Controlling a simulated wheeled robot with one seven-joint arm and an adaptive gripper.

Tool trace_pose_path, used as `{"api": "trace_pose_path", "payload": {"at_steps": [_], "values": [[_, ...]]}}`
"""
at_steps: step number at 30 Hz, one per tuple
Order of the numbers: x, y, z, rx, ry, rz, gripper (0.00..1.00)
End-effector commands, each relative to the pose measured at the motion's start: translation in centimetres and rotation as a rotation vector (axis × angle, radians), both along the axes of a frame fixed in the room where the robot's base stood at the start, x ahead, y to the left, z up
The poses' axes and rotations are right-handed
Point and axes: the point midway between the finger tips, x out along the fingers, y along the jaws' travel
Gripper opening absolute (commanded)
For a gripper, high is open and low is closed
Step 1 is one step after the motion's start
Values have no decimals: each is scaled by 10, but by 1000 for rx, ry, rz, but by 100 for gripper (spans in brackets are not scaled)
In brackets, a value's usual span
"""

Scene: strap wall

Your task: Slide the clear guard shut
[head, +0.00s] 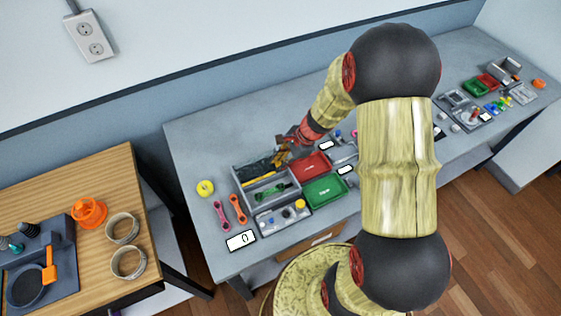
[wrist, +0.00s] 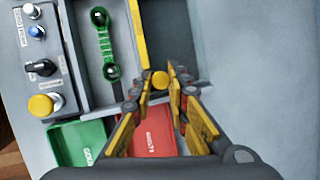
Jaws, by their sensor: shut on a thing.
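I cannot make out a clear guard in either view. My gripper (wrist: 160,88) is low at the back edge of the grey divided tray (head: 238,186), and it also shows in the head view (head: 284,155). Its yellow-padded fingers are closed around a small round yellow knob (wrist: 160,79). What the knob is fixed to is hidden or unclear. A grey control box (head: 283,218) stands in front of the tray. In the wrist view it has a blue button, a black rotary switch and a yellow button (wrist: 40,105).
A red bin (head: 310,167) and a green bin (head: 324,191) stand right of the tray. Pink and orange wrenches (head: 238,209), yellow tape (head: 205,188) and a display marked 0 (head: 241,240) lie at the left. More parts crowd the bench's right end.

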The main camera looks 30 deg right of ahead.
Motion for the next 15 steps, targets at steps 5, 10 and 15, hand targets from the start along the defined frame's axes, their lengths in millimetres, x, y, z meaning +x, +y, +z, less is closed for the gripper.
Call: {"api": "trace_pose_path", "payload": {"at_steps": [5,10,15], "values": [[1,0,1,-1,-2,-1,0],[-12,-1,1,0,-1,-4,0],[-48,-2,1,-1,-2,-5,0]]}}
